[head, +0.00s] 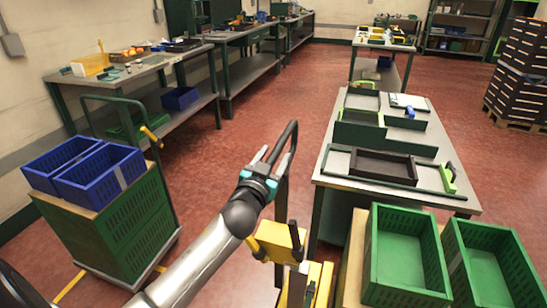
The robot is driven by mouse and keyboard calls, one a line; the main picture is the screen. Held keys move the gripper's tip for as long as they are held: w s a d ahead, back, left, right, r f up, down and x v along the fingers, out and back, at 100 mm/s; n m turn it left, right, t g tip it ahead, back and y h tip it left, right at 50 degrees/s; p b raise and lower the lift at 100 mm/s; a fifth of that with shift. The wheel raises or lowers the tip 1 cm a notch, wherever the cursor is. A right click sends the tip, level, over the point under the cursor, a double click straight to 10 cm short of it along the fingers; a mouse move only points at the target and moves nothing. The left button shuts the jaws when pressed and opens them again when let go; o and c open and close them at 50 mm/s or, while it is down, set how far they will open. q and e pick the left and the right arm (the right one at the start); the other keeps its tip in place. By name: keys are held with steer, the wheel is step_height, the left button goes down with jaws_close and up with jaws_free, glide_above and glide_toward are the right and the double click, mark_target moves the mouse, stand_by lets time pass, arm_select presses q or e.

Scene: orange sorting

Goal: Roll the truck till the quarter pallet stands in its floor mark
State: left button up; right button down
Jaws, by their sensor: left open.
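The yellow pallet truck (280,242) stands at the bottom middle, with its black loop handle (292,136) rising upright. My left gripper (266,160) is open at the handle's left side. I cannot tell whether the bar lies between its fingers. Green crates (405,255) stand right of the truck on a wood-coloured load (352,262). The quarter pallet under them is not clearly visible. Yellow floor lines (69,287) show at the lower left, beside a loaded trolley. I cannot tell whether they belong to the floor mark. My right gripper is not in view.
The trolley (125,215) holds blue crates (100,178) on top. A worktable (330,183) with trays stands close beyond the truck on the right. Benches (150,72) line the left wall. Open red floor (245,130) lies between. Stacked dark crates (515,75) stand far right.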

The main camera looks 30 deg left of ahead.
arm_select(q)
jaws_close()
stand_by(0.3)
stand_by(1.1)
